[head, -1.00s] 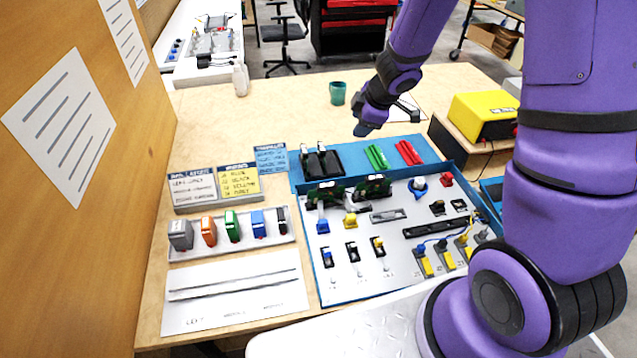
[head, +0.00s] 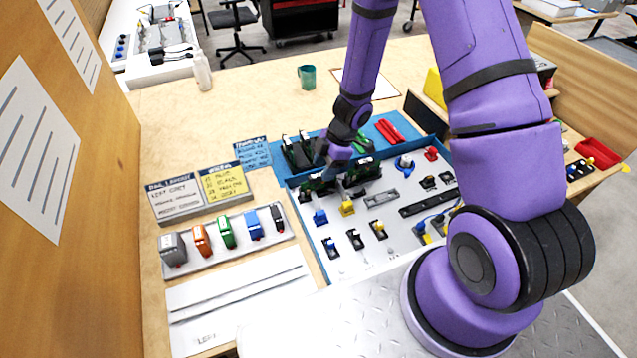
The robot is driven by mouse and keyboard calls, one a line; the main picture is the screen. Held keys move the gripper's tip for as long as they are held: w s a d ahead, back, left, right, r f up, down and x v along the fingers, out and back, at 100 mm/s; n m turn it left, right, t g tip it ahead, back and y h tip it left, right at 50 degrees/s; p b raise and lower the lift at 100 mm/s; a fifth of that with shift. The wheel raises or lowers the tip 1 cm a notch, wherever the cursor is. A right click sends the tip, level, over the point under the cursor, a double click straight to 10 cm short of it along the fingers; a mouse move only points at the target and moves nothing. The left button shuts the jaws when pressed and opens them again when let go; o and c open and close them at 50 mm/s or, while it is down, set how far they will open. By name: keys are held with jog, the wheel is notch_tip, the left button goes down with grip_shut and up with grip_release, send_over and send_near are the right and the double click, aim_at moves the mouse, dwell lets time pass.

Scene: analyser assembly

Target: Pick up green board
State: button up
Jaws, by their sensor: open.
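Two dark green boards with black parts stand at the back edge of the grey panel. The left green board (head: 308,186) is partly hidden by my gripper, and the right green board (head: 366,167) stands just right of it. My gripper (head: 329,174) is open and points down over the gap between them, close to the left board. I cannot tell whether it touches either board. The fingertips are small and dark here, and nothing shows held in them.
The blue-edged panel (head: 330,266) carries several small coloured modules. A blue mat (head: 376,136) behind it holds black holders (head: 297,152) and red strips (head: 389,131). Coloured blocks stand on a rack (head: 190,263) at left. A teal cup (head: 307,77) stands at the back.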

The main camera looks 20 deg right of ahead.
aim_at(319, 174)
jog(key=shift+x, duration=2.7)
jog(key=shift+a+r, duration=0.1)
jog(key=shift+a, duration=0.05)
grip_shut()
